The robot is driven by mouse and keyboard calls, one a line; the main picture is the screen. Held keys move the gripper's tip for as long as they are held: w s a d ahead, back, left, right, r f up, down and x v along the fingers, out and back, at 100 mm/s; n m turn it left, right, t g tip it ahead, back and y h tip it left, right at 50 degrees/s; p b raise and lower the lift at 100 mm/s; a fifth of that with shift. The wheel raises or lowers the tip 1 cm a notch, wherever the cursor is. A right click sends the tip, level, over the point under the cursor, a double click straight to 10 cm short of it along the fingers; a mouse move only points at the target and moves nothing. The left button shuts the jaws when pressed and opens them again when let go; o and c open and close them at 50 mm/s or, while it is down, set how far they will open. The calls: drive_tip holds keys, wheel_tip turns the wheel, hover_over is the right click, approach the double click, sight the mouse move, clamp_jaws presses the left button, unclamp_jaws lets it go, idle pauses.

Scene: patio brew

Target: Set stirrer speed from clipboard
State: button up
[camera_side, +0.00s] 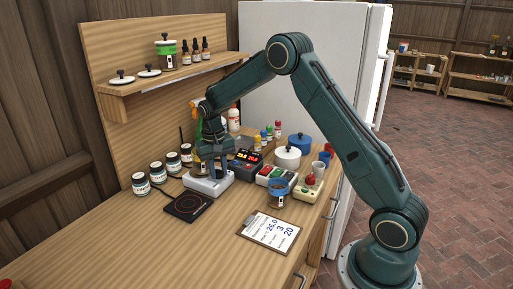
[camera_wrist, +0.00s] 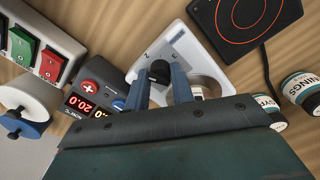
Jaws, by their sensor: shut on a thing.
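The stirrer is a white box (camera_side: 209,186) on the bench, left of the black display unit. In the wrist view the white stirrer (camera_wrist: 172,42) has a black knob (camera_wrist: 159,70) on its face. My gripper (camera_wrist: 165,84) has its two blue fingers on either side of this knob and is shut on it. In the side view my gripper (camera_side: 213,172) is low over the stirrer and hides the knob. The clipboard (camera_side: 270,234) lies flat near the bench's front edge, with large blue handwritten numbers including 26.0, 3 and 20.
A black hot plate (camera_side: 187,206) lies left of the stirrer. The display unit (camera_wrist: 92,98) shows red 20.0. A switch box (camera_wrist: 45,50) with red and green switches stands beside it. Labelled jars (camera_side: 157,173), a jar (camera_side: 278,192) and pots (camera_side: 287,158) stand around.

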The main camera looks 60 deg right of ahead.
drive_tip(key=shift+a, duration=0.1)
idle(0.4)
drive_tip(key=o, duration=1)
drive_tip(key=shift+r, duration=0.2)
drive_tip(key=r, duration=1.3)
drive_tip(key=shift+w+a+r, duration=0.2)
drive_tip(key=shift+a+r, duration=0.05)
